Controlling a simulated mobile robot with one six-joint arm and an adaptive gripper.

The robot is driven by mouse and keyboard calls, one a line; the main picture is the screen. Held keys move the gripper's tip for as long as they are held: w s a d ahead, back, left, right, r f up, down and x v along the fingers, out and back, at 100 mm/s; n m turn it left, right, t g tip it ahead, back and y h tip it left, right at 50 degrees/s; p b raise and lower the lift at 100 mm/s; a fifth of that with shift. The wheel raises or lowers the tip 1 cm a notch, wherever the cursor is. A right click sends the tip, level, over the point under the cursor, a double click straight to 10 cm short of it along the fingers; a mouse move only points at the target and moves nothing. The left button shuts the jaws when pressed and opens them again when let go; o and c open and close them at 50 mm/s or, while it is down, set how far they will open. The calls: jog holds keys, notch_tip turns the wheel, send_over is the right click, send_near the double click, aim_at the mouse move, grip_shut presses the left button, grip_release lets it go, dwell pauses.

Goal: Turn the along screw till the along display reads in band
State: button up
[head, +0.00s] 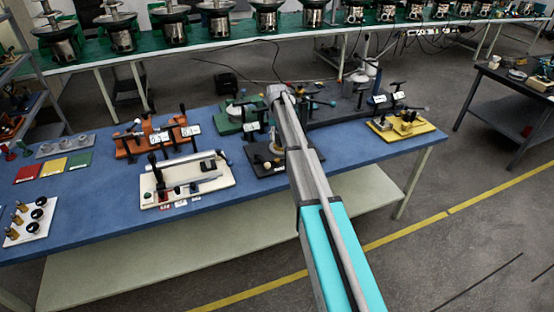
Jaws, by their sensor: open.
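My arm reaches from the bottom right over the blue table. My gripper (277,140) hangs from its end, small, dark and partly hidden by the arm link, above a dark base plate (255,157) with a brass-coloured part. It is open, and no object shows held in it. Several fixtures carry small white displays with dark knobs or handles: an orange one (150,141), a green one (232,122) and a dark grey one (345,110). The display writing is too small to read, so I cannot tell which is the along display or the along screw.
A cream board (187,186) with a rod and black knobs lies at the table's front. A yellow fixture (408,128) stands at the right. Red, yellow and green mats (54,167) and a white plate with knobs (32,220) are at the left.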

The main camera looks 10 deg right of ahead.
aim_at(277, 159)
jog(key=shift+f, duration=0.15)
notch_tip(277, 159, down, 13)
jog(key=b, duration=1.3)
jog(key=shift+f+b, duration=0.2)
jog(key=shift+b, duration=0.15)
grip_shut()
dwell(0.3)
